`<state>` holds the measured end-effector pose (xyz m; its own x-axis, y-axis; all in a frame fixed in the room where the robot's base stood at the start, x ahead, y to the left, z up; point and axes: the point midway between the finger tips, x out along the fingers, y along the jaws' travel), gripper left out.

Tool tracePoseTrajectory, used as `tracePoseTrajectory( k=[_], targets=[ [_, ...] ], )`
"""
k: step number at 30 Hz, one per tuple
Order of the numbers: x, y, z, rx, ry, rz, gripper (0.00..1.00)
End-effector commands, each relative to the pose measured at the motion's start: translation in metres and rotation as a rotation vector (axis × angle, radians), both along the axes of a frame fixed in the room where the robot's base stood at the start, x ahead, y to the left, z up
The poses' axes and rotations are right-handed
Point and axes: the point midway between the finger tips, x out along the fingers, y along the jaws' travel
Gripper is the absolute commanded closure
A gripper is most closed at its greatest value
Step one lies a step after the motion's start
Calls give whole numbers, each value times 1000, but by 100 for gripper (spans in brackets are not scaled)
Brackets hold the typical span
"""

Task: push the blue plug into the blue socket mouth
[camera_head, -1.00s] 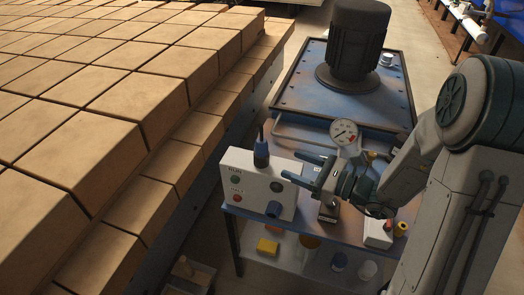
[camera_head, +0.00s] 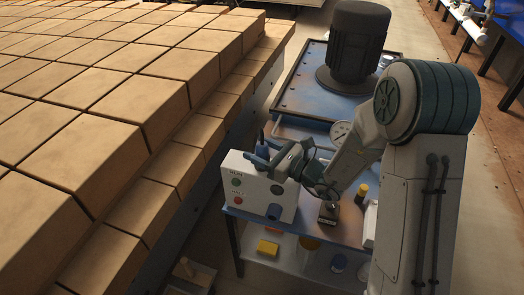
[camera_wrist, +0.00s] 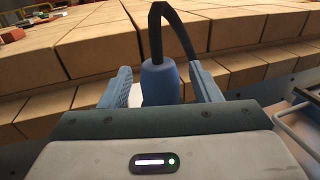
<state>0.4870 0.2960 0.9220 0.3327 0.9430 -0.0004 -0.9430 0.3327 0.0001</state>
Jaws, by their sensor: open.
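The blue plug (camera_wrist: 160,83) with a black cable stands upright between my gripper's two blue fingers in the wrist view. A gap shows on each side of it, so the fingers are around it but not closed on it. In the head view my gripper (camera_head: 263,154) is open at the top of the white control box (camera_head: 255,190), and its fingers partly hide the plug.
Brick stacks (camera_head: 110,110) fill the left side. A black motor (camera_head: 353,45) stands on the blue-topped unit behind. A pressure gauge (camera_head: 341,132), a dark metal block (camera_head: 328,212) and a yellow-capped item (camera_head: 361,190) are right of the box. A shelf below holds a yellow block (camera_head: 268,247).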

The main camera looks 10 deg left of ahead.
Motion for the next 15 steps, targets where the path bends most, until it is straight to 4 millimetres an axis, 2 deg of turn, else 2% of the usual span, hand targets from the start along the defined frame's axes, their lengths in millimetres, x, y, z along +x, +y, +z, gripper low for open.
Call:
tracePoseTrajectory(
  k=[4, 11, 14, 15],
  targets=[
    [5, 14, 0, 0, 0, 1, 43],
    [6, 15, 0, 0, 0, -1, 43],
    [6, 15, 0, 0, 0, -1, 65],
    [6, 15, 0, 0, 0, -1, 76]
  ],
)
